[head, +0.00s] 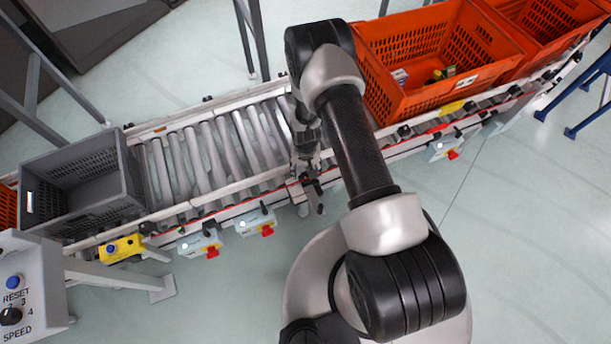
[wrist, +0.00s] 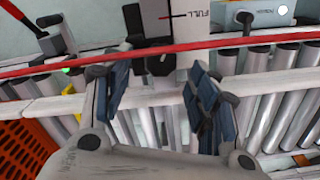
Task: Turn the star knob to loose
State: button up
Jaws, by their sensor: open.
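My gripper (wrist: 152,85) is open in the wrist view, its two blue-grey fingers apart with nothing held between them. In the head view my gripper (head: 306,150) points down over the front rail of the roller conveyor, partly hidden by my arm. A dark fitting (wrist: 153,40) stands at the rail just beyond the fingertips, beside a white plate (wrist: 196,32) marked FULL. I cannot make out a star shape on this fitting, nor tell whether it is the star knob. Dark parts also show at the rail in the head view (head: 313,190).
A red cord (wrist: 60,66) runs along the rail close to the fingers. The conveyor rollers (head: 215,150) are bare between a grey tote (head: 85,200) and an orange tote (head: 400,105). Small control boxes (head: 203,243) hang along the front rail. A RESET and SPEED panel (head: 35,295) stands lower left.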

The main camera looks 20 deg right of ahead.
aim_at(306, 176)
jog(key=shift+f+b, duration=0.4)
jog(key=shift+f, duration=1.45)
jog(key=shift+c, duration=0.4)
jog(key=c, duration=1)
